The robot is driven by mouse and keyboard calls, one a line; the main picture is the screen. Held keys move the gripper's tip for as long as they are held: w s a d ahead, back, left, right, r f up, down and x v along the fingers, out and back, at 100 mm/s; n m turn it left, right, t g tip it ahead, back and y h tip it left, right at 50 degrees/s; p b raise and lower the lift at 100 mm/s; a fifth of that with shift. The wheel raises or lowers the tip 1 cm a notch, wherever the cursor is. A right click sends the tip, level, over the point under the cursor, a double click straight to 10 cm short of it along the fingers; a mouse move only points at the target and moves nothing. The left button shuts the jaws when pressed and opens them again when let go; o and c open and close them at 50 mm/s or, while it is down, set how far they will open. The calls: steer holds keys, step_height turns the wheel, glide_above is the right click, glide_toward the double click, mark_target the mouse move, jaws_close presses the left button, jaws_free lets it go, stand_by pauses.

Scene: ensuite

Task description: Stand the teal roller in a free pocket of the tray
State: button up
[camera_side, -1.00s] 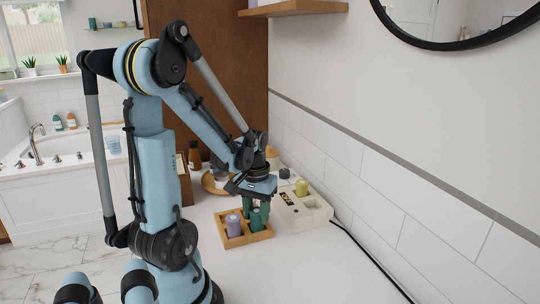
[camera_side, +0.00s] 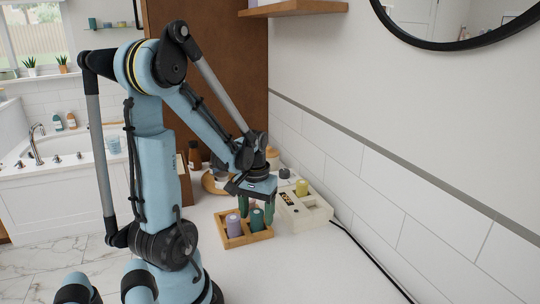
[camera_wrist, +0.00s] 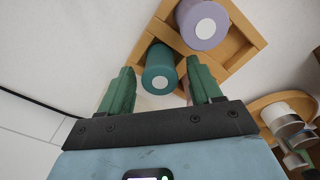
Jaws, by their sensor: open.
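The teal roller (camera_side: 257,220) stands upright in a pocket of the wooden tray (camera_side: 250,239), and it also shows in the wrist view (camera_wrist: 158,72) with its pale round end facing the camera. A lavender roller (camera_side: 232,225) stands in the pocket beside it, to the left in the side view; it is also in the wrist view (camera_wrist: 202,22). My gripper (camera_side: 256,211) is open, its green fingers spread on either side of the teal roller.
A round wooden piece (camera_side: 212,184) and a brown bottle (camera_side: 194,156) are farther back. A black cable (camera_side: 372,257) runs along the wall. The counter in front is clear.

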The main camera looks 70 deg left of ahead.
mark_target(257, 212)
step_height(257, 212, up, 12)
steer(key=w+d+f+m+t, duration=0.1)
steer(key=w+d+m+t, duration=0.2)
steer(key=d, duration=0.6)
steer(key=w+d+f+m+t, duration=0.1)
steer(key=w+d+m+t, duration=0.3)
steer(key=d, duration=0.6)
steer(key=shift+w+d+m, duration=0.25)
steer(key=shift+d+m, duration=0.05)
steer(key=shift+m, duration=0.7)
